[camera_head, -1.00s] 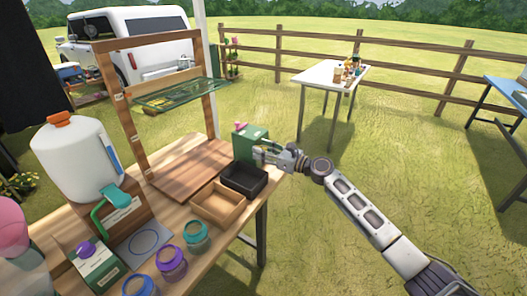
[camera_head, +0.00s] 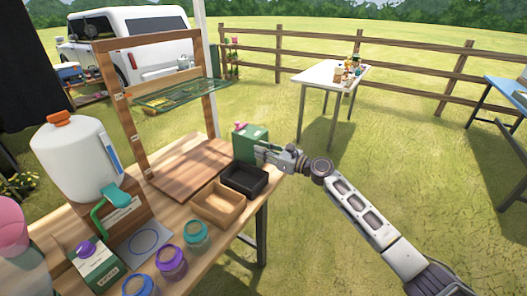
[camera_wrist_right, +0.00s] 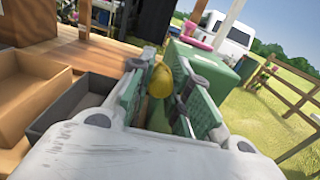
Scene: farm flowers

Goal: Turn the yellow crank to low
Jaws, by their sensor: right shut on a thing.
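The yellow crank (camera_wrist_right: 161,80) shows in the right wrist view as a rounded yellow knob between the two fingers of my right gripper (camera_wrist_right: 168,84). The gripper is shut on it. In the head view my right gripper (camera_head: 264,152) reaches in from the right to the side of a green box (camera_head: 250,145) at the table's right back corner. The box has a pink knob on top. The crank is hidden there by the gripper, and its low mark cannot be made out. My left gripper is not in view.
A black tray (camera_head: 243,191) and a wooden tray (camera_head: 218,216) stand close in front of the green box. A white dispenser (camera_head: 68,165) and several lidded jars are at left. Open grass lies right of the table.

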